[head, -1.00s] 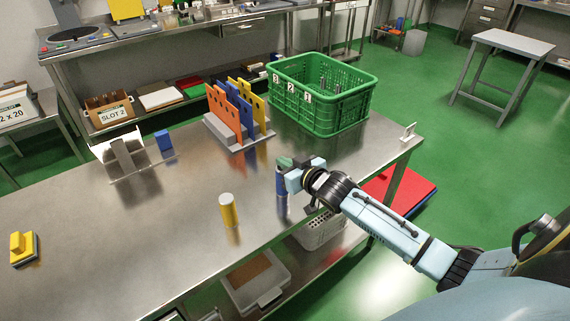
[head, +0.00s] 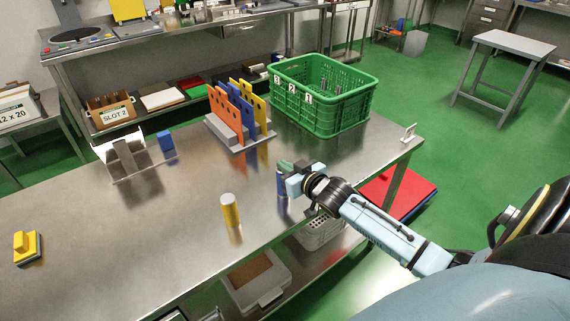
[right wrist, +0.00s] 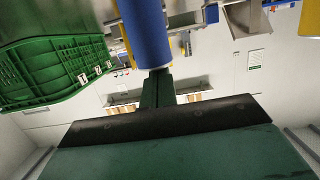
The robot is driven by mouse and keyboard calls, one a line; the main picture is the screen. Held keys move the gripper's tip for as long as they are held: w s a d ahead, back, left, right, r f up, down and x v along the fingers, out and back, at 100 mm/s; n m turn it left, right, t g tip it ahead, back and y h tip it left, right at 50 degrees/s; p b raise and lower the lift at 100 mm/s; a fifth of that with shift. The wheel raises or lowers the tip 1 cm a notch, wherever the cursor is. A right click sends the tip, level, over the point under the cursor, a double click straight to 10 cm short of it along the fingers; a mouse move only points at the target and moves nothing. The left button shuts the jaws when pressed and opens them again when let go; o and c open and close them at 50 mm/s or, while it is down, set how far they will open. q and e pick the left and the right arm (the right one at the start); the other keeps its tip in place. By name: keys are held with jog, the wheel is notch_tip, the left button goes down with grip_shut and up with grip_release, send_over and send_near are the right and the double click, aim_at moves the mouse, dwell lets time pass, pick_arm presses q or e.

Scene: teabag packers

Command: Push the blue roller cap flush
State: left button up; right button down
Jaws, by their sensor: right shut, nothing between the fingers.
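The blue roller (head: 282,185) stands upright on the steel table, right of the middle. My right gripper (head: 286,167) is at its top end, shut and empty, and hides the cap in the head view. In the right wrist view the blue roller (right wrist: 146,32) fills the upper middle, and the closed dark green fingers (right wrist: 158,78) point at its near end. I cannot tell whether the fingertips touch it or how far the cap sits in. My left gripper is not in view.
A yellow roller with a pale top (head: 230,210) stands to the left. Behind are a rack of coloured plates (head: 238,118) and a green crate (head: 352,110). The table's front left is mostly clear.

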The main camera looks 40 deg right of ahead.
jog(key=shift+r+p, duration=1.95)
jog(key=shift+p, duration=0.45)
jog(key=v, duration=1)
jog(key=shift+r, duration=0.15)
jog(key=s+a+f+g+h+b, duration=0.1)
jog(key=s+f+g, duration=0.35)
jog(key=f, duration=0.95)
jog(key=s+f+g, duration=0.2)
jog(key=s+f, duration=0.5)
jog(key=f, duration=0.8)
jog(key=s+a+f+g, duration=0.2)
jog(key=s+a+f, duration=0.2)
jog(key=s, duration=0.5)
jog(key=s+a+f+n+g+b, duration=0.1)
jog(key=s+a+f+g, duration=0.2)
jog(key=s+f, duration=0.6)
jog(key=s+a+f+n+g+y+b, duration=0.1)
jog(key=s+a+f+g, duration=0.2)
jog(key=s, duration=0.6)
notch_tip(320, 180, down, 3)
jog(key=shift+s+a+f, duration=0.15)
jog(key=shift+s+a, duration=0.2)
jog(key=shift+a, duration=0.65)
